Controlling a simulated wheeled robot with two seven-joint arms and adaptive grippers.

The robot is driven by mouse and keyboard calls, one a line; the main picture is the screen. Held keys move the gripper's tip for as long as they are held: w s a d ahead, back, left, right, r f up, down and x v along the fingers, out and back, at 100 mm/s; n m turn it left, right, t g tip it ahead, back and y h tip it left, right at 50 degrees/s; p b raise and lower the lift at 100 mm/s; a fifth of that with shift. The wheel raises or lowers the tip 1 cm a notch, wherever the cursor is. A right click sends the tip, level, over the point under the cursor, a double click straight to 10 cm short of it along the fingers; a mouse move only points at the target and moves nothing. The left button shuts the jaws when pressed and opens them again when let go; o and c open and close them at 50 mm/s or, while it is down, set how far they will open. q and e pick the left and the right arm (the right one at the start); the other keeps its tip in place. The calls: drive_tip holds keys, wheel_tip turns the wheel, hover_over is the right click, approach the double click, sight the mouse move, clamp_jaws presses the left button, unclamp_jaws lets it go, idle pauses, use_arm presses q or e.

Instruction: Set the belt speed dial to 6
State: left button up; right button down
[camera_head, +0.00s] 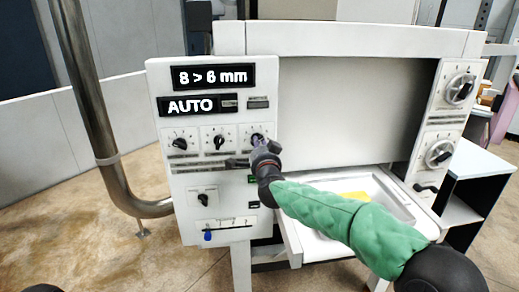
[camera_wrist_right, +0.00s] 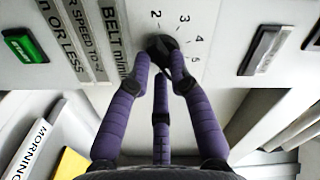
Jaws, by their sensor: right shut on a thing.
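The belt speed dial (camera_head: 257,136) is the rightmost knob in the upper row of the white control panel (camera_head: 160,75). In the wrist view the dark dial (camera_wrist_right: 158,43) sits beside the label "BELT m/min" (camera_wrist_right: 116,38), with scale numbers from 2 upward around it. My right gripper (camera_head: 260,143) reaches the panel from the right. Its purple fingers (camera_wrist_right: 162,62) are closed around the dial. The fingers hide part of the knob and scale, so I cannot tell its pointer setting.
Two more knobs (camera_head: 180,142) (camera_head: 218,140) sit left of the dial. A display (camera_head: 211,77) reads "8 > 6 mm" and another (camera_head: 192,106) reads "AUTO". A green button (camera_wrist_right: 26,44) is on the panel. A white tray (camera_head: 407,210) stands below my right arm.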

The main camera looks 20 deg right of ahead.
drive_tip(key=shift+a+f, duration=0.1)
drive_tip(key=shift+f, duration=0.05)
idle(0.3)
drive_tip(key=c, duration=1.1)
unclamp_jaws()
drive_tip(key=shift+s, duration=0.1)
drive_tip(key=s, duration=0.4)
drive_tip(key=s+a, duration=0.1)
drive_tip(key=s, duration=0.6)
drive_tip(key=shift+s+a, duration=0.15)
drive_tip(key=shift+s, duration=0.2)
